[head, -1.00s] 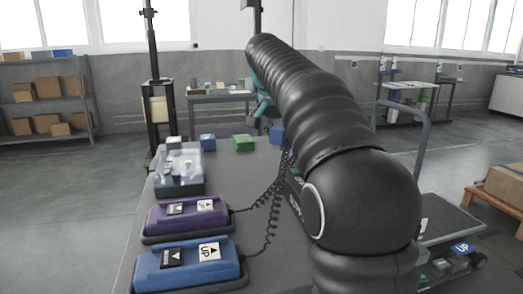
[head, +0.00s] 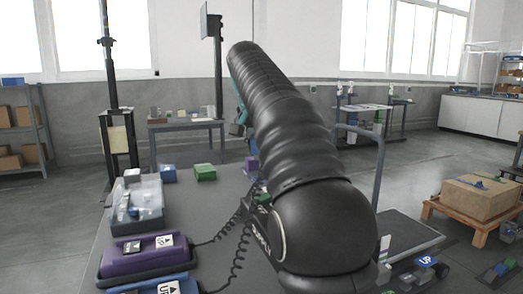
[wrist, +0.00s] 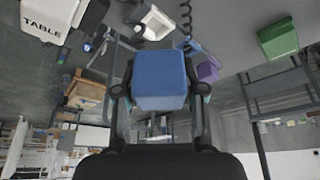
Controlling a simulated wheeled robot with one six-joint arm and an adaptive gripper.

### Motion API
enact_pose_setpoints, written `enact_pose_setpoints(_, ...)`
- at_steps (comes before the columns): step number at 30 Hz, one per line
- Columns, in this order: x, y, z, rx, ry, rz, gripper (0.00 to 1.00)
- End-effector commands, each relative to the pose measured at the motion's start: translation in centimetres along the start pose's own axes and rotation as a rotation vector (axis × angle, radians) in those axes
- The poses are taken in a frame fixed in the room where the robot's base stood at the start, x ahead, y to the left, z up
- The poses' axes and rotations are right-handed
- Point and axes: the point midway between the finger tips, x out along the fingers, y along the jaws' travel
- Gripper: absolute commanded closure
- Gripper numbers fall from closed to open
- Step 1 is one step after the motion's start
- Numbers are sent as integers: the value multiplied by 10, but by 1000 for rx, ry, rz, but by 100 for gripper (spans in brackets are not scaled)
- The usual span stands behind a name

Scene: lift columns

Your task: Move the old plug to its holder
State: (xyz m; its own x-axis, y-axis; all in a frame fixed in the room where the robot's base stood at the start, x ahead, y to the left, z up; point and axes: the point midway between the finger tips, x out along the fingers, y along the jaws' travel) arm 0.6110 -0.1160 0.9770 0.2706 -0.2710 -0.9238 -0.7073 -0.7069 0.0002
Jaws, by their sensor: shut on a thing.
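My gripper (wrist: 160,90) is shut on a blue block-shaped plug (wrist: 160,78) in the wrist view, with one finger on each side of it. The plug is held in the air, clear of other things. In the head view my arm hides the plug and most of the gripper; only a teal part shows beyond the arm. A green block (head: 204,172), a purple block (head: 251,164) and another blue block (head: 168,173) stand at the far end of the grey table. The green (wrist: 278,38) and purple (wrist: 208,70) blocks also show in the wrist view. I cannot tell which thing is the holder.
A clear-topped box (head: 138,207) stands on the table's left side. A purple unit (head: 144,255) and a blue unit (head: 165,286), with coiled cords, lie nearer. A cart (head: 410,235) stands right of the table. A cardboard box (head: 478,198) sits on a pallet farther right.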

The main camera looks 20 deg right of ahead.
Motion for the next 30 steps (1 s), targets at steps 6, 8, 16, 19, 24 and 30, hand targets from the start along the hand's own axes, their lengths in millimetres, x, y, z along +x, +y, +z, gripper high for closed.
enact_pose_setpoints(6,-5,0,-2,0,0,0,96)
enact_pose_setpoints(8,-7,0,-3,1,1,0,96)
enact_pose_setpoints(16,-13,0,-5,1,1,0,96)
enact_pose_setpoints(19,-16,0,-7,1,1,0,96)
enact_pose_setpoints(24,-19,0,-8,1,0,1,96)
enact_pose_setpoints(30,-24,0,-10,0,1,0,96)
